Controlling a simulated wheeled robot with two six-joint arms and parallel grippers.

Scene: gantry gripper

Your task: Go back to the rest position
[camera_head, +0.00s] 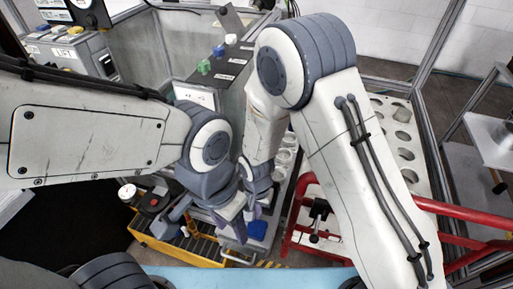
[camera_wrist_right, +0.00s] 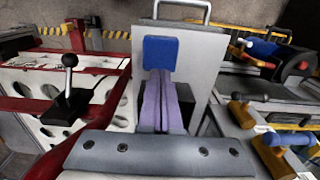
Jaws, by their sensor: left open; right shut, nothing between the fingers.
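My left gripper (camera_head: 207,212) hangs low in the middle of the head view, its grey fingers spread apart. My right gripper (camera_head: 241,229) is just to its right, pointing down, partly hidden by the arms. The two grippers overlap in the picture; whether they touch I cannot tell. In the right wrist view, the purple fingers of my right gripper (camera_wrist_right: 160,102) are together with nothing between them. A blue pad (camera_wrist_right: 160,52) on a grey panel lies straight beyond their tips. A blue piece (camera_head: 257,230) also shows beside the right gripper in the head view.
The grey panel (camera_wrist_right: 205,60) has a metal handle at its top. A red frame (camera_head: 305,205) and a white rack with round holes (camera_head: 404,150) stand at the right. A yellow-edged cart (camera_head: 180,245) with tools is low on the left. A control box (camera_head: 70,50) stands at upper left.

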